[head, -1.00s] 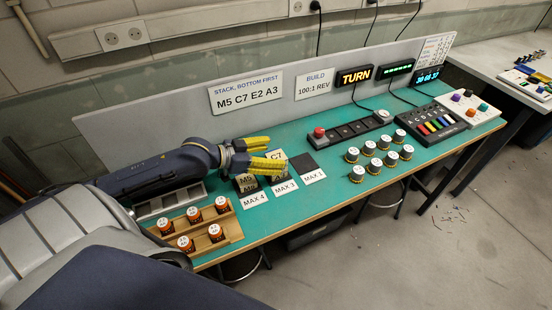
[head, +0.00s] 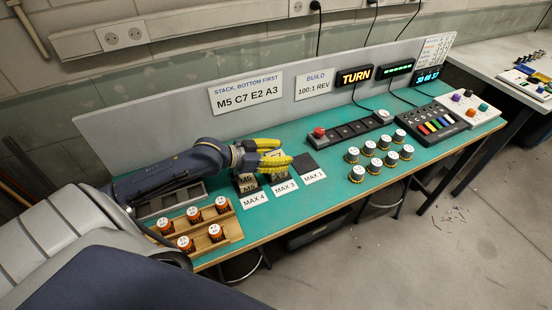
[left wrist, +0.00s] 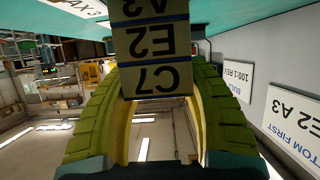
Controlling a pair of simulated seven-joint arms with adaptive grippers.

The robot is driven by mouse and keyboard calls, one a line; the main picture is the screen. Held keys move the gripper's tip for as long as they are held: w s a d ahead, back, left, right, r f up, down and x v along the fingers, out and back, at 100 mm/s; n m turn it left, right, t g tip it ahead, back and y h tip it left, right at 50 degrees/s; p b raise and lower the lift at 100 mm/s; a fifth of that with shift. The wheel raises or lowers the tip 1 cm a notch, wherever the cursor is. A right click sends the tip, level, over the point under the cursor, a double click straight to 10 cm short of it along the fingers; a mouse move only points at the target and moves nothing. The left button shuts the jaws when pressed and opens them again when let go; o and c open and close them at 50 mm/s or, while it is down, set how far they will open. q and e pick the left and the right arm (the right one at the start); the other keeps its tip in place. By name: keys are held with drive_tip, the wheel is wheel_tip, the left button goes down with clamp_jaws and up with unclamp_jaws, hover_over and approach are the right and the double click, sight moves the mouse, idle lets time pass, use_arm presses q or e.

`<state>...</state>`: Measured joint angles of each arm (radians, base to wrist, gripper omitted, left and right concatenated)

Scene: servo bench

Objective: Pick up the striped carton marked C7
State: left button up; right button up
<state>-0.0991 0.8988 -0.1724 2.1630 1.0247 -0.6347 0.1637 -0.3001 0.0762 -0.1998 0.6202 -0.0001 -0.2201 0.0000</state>
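The striped carton marked C7 (left wrist: 155,78) is pale with dark lettering. In the left wrist view, where lettering is inverted, it is at the gripper end of a stack, beyond it cartons E2 (left wrist: 152,40) and A3 (left wrist: 150,8). My left gripper (head: 285,152) has its yellow fingers closed in on both sides of C7, with no clear gap at its edges. In the head view these fingers hide C7. Another stack, with M5 (head: 246,179) on top, stands beside the fingers. My right gripper is not in view.
Labels MAX 4 (head: 254,199), MAX 3 (head: 285,187) and MAX 1 (head: 314,177) lie along the front edge. A dark pad (head: 304,162) is bare. A wooden rack (head: 232,227) holds orange jars. Several capped jars (head: 370,148) stand to the right. A sign panel (head: 180,115) runs behind.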

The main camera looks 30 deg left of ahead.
use_arm(q)
drive_tip(key=c, duration=0.5)
drive_tip(key=shift+r, duration=0.15)
